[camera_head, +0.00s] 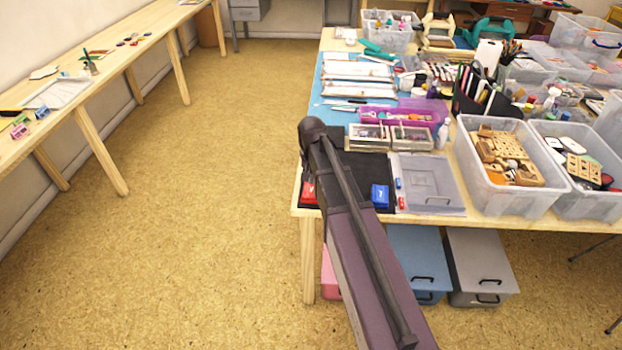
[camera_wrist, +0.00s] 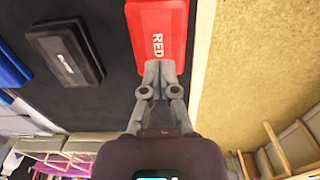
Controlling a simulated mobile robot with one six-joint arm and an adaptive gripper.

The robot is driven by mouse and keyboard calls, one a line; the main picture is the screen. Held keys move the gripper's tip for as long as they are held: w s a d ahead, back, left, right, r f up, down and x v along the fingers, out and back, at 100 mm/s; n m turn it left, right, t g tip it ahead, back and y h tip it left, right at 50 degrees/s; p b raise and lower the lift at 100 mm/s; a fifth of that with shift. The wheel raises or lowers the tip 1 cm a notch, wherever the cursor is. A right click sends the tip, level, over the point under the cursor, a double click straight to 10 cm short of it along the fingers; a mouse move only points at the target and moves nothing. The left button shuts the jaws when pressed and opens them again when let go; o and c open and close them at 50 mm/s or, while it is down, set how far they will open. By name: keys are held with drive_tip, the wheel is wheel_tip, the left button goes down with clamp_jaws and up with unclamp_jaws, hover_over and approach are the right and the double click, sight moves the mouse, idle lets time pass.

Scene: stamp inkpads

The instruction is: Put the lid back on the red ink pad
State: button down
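The red ink pad piece with the word RED on it (camera_wrist: 158,22) lies flat near the edge of the black mat (camera_wrist: 105,100) in the wrist view. In the head view, a red piece (camera_head: 309,193) shows left of my arm. I cannot tell whether the red piece is the lid alone or a lid on its pad. My gripper (camera_wrist: 160,72) has its fingers close together over the near end of the red piece, with nothing visible between them. Contact is unclear. My arm hides the gripper in the head view.
A black pad (camera_wrist: 66,53) and a blue pad (camera_wrist: 10,68) lie left of the red piece in the wrist view. In the head view, a grey case (camera_head: 430,183) and a clear bin (camera_head: 505,200) stand right. The table edge is close by.

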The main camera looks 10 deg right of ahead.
drive_tip(key=shift+f+b, duration=0.8)
drive_tip(key=shift+f, duration=0.05)
drive_tip(key=shift+r, duration=0.15)
drive_tip(key=shift+r+p, duration=3.45)
drive_tip(key=shift+p, duration=0.15)
drive_tip(key=s+r+n+p, duration=0.2)
drive_tip(key=s, duration=0.6)
drive_tip(key=s+r+n+p, duration=0.2)
drive_tip(key=s, duration=0.7)
drive_tip(key=shift+a, duration=0.3)
drive_tip(key=shift+a, duration=0.1)
